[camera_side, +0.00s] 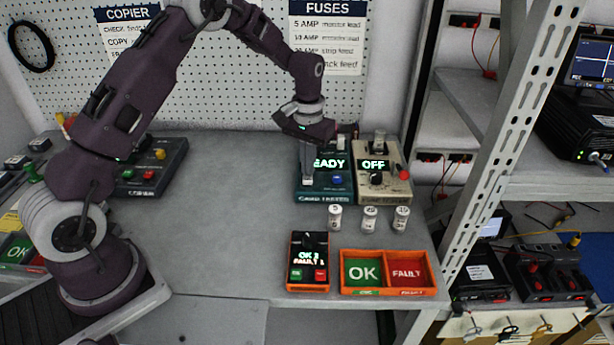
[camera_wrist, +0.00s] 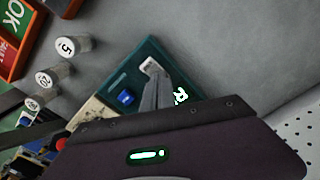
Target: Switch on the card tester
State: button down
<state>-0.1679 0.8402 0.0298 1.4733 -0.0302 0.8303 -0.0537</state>
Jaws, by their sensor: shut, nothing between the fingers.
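The card tester (camera_side: 325,197) is a teal box at the back right of the bench. My gripper (camera_side: 307,180) points down over the left part of the card tester, shut and empty. In the wrist view its fingertips (camera_wrist: 153,75) are at or just above a pale rocker switch (camera_wrist: 151,65). I cannot tell whether they touch it.
A beige device (camera_side: 396,187) reading "OFF" stands right against the tester. Three numbered cylinders (camera_side: 369,219) stand in front. Nearer are a small orange-cased counter (camera_side: 308,262) and an orange tray (camera_side: 386,290) with OK and FAULT compartments. The bench middle (camera_side: 235,215) is clear.

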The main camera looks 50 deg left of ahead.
notch_tip(320, 180, up, 7)
dwell(0.6)
jog(key=s+d+r+m+t, duration=0.1)
jog(key=s+d+r+t, duration=0.15)
jog(key=s+r, duration=0.55)
jog(key=s+d+r+m+t, duration=0.1)
jog(key=s+d+r, duration=0.3)
jog(key=s+r, duration=0.4)
jog(key=s+d+f+m+t, duration=0.1)
jog(key=s+d+t, duration=0.1)
jog(key=s, duration=1.4)
jog(key=shift+f, duration=0.25)
